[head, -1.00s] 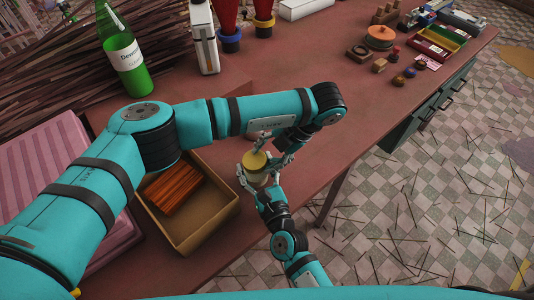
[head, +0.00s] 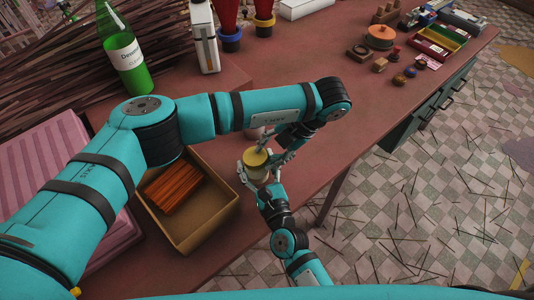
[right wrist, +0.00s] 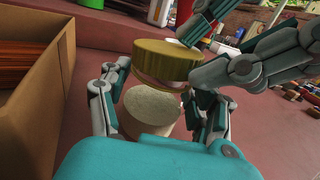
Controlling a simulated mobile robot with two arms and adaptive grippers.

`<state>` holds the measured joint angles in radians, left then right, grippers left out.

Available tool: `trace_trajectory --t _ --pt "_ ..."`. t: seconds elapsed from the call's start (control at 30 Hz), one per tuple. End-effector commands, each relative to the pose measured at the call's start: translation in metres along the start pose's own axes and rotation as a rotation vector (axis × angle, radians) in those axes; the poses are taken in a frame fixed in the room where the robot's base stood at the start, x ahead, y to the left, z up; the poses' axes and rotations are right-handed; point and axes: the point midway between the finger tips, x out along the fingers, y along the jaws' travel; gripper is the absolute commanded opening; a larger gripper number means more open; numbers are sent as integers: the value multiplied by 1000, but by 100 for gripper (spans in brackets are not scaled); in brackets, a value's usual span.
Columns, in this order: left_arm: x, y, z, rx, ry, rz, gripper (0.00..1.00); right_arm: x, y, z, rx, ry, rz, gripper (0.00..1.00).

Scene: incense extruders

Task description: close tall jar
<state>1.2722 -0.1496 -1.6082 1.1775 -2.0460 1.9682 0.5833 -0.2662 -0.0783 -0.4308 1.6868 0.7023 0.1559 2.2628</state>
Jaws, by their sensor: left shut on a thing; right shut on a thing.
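A pale jar (head: 260,176) with a round cream top is held in my right gripper (head: 255,181), near the front edge of the table. In the right wrist view the jar (right wrist: 150,108) sits between the right fingers. A yellow-gold round lid (head: 255,157) is in my left gripper (head: 267,157), whose arm reaches over from the left. In the right wrist view the lid (right wrist: 166,62) appears above the jar, slightly tilted, with the cream top visible below it.
A cardboard box (head: 205,232) with brown-orange sticks stands left of the jar. A green bottle (head: 126,58) and a white container (head: 204,36) stand behind. Small wooden items and trays lie at the far right. The table's middle is fairly clear.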

Motion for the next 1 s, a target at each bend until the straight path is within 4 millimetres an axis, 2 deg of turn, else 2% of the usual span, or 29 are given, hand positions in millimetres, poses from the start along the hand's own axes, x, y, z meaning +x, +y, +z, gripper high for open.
trace_trajectory --t 0.03,0.13,0.37,0.4,0.6,0.87,1.0 --pt "-8 -3 0 6 -4 -5 15 2 0 5 0 -11 -1 5" --pt "-19 -3 0 6 -5 -5 15 1 1 4 1 -8 0 5" --pt "-22 -2 0 4 -5 -3 15 0 1 1 1 -2 2 5" --pt "-22 -2 0 4 -5 -3 15 0 1 1 1 -1 3 66" --pt "-22 -2 0 4 -6 -2 15 0 1 0 2 2 3 91" --pt "-23 -2 0 4 -7 -2 15 -1 1 -1 1 4 4 91" --pt "-23 -2 0 4 -7 -2 15 -12 1 -3 0 6 4 91"
